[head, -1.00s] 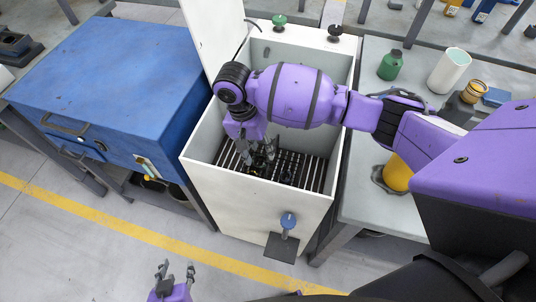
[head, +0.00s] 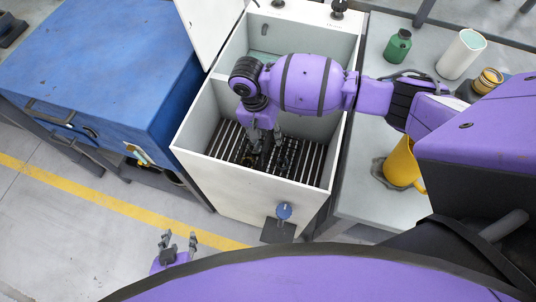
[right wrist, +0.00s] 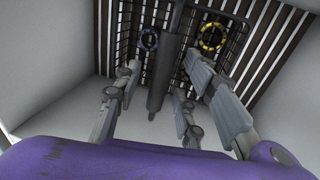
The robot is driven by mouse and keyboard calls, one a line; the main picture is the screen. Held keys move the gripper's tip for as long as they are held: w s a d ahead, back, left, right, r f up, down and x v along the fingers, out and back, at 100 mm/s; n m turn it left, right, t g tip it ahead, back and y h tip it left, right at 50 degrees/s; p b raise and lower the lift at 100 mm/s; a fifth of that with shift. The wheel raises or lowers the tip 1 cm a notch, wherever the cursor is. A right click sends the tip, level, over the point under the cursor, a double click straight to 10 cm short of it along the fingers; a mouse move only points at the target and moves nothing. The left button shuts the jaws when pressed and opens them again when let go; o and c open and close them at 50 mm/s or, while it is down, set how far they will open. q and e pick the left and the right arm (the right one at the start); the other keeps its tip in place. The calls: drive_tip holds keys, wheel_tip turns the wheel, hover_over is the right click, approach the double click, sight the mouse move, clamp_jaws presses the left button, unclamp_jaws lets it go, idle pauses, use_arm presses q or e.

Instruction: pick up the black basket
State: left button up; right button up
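The black basket (head: 286,158) lies low inside a tall white open-topped tank (head: 215,168), on a slatted floor. In the right wrist view its dark wire mesh (right wrist: 210,20) shows, with a blue ring (right wrist: 149,39) and a yellow ring (right wrist: 212,37) in it. My right gripper (head: 264,143) reaches down into the tank over the basket. In the right wrist view its fingers (right wrist: 163,66) are apart, with a grey bar (right wrist: 163,80) showing between them; contact cannot be told. My left gripper (head: 179,240) is open and empty, outside the tank near the floor.
A blue cabinet (head: 100,60) stands left of the tank. A grey table (head: 365,215) on the right holds a green bottle (head: 398,46), a white cylinder (head: 461,54) and a yellow jug (head: 402,163). The tank walls closely surround my right arm. A blue-knobbed valve (head: 284,211) sticks out in front.

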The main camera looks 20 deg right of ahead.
drive_tip(key=shift+s+f, duration=0.1)
drive_tip(key=shift+f, duration=0.3)
drive_tip(key=shift+c, duration=0.2)
clamp_jaws()
wheel_tip(320, 180, up, 10)
drive_tip(key=shift+r+p, duration=0.1)
drive_tip(key=shift+p, duration=0.5)
